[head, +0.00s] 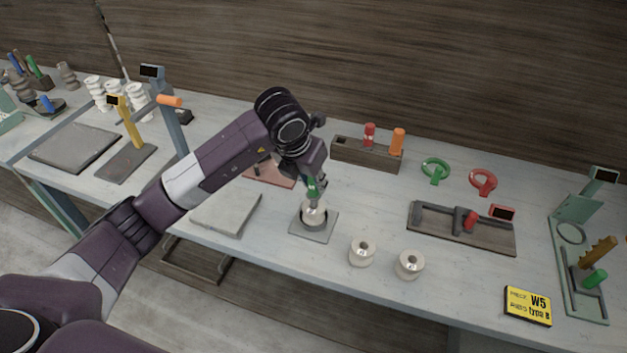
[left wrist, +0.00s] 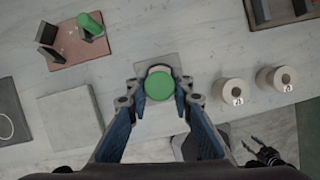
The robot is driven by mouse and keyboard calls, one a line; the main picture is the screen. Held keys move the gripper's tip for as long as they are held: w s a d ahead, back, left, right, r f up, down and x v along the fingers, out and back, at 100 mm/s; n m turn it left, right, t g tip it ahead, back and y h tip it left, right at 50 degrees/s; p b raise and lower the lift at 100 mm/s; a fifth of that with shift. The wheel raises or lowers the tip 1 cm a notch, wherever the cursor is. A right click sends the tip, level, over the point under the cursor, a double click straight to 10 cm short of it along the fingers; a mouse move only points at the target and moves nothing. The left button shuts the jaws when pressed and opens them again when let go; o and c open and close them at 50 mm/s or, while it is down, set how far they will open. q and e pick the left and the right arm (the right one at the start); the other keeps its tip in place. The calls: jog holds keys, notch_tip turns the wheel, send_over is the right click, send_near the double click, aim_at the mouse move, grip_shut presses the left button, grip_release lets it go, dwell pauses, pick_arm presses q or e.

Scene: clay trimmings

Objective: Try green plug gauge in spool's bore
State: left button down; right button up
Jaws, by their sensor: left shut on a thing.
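My left gripper (head: 314,190) is shut on the green plug gauge (left wrist: 159,87), whose round green end shows between the fingers in the left wrist view. In the head view the gripper points down over a pale spool (head: 314,217), which sits in a dark ring holder on a grey plate (head: 299,231). The gauge's lower end is at or just above the spool's top; I cannot tell whether it is inside the bore. In the left wrist view the gauge hides most of the spool. A dark clawed shape (left wrist: 266,152), apparently my right gripper, shows at the lower right there.
Two pale spools (head: 361,252) (head: 408,265) stand right of the plate. A wooden rack (head: 345,151) with red and orange plugs is behind. A pink board (left wrist: 75,55) bears another green cylinder (left wrist: 90,24).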

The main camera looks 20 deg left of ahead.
aim_at(313, 193)
pick_arm(q)
jog(key=shift+f+b, duration=1.65)
jog(key=shift+f, duration=0.25)
jog(key=shift+s+f+b, duration=0.1)
jog(key=shift+f+b, duration=0.05)
jog(key=shift+b, duration=0.15)
dwell(0.4)
jog(key=shift+s+f, duration=0.1)
jog(key=shift+f, duration=0.05)
dwell(0.5)
jog(key=shift+r+p, duration=0.55)
jog(key=shift+r, duration=0.5)
jog(key=shift+r+p, duration=1.8)
jog(key=shift+r, duration=1.55)
jog(key=shift+w, duration=0.25)
